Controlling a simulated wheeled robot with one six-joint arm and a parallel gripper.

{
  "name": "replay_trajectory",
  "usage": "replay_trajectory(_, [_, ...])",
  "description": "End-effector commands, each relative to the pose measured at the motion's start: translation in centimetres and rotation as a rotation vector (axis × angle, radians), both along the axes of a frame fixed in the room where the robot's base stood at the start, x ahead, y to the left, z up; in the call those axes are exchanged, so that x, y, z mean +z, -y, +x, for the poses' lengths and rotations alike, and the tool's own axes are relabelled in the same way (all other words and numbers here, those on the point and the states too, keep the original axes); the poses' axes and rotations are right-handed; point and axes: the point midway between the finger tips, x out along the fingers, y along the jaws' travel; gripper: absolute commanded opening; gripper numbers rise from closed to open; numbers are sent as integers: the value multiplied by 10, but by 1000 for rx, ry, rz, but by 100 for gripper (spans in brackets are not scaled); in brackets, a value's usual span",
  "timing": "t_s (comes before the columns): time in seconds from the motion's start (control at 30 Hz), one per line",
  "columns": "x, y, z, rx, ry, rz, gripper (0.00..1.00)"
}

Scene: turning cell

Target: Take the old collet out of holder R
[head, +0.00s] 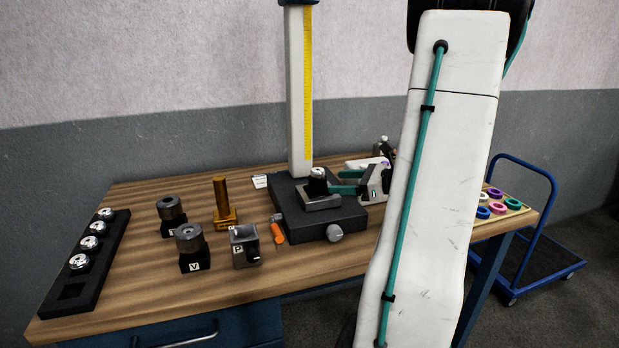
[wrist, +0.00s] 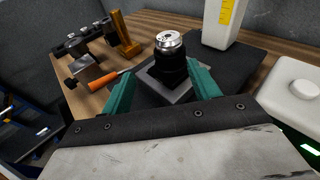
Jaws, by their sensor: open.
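A dark holder with a silver, nut-like collet top (head: 317,174) stands upright on a grey plate (head: 322,202) on the black base of the tall column. It also shows in the wrist view, with the silver top (wrist: 168,41) above the black body (wrist: 170,68). No letter is readable on it, so I cannot tell whether it is holder R. My gripper (head: 338,182) is open, its teal fingers pointing at this holder from the right. In the wrist view my gripper (wrist: 171,80) has one finger towards each side of the holder; contact is not clear.
A black rack (head: 105,246) with several silver-topped pieces lies at the far left. Holder V (head: 190,243), block P (head: 245,246), another dark holder (head: 171,211), a brass stand (head: 224,212) and an orange-handled tool (head: 278,232) stand between. The white column (head: 298,90) rises behind the plate.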

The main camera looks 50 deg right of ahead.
Motion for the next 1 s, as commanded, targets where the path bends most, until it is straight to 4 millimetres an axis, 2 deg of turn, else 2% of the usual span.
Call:
replay_trajectory(0.13, [14,13,10,-72,43,79,61])
replay_trajectory(0.7, [7,-7,78,-71,40,91,61])
replay_trajectory(1.0, [6,-8,82,-74,40,91,61])
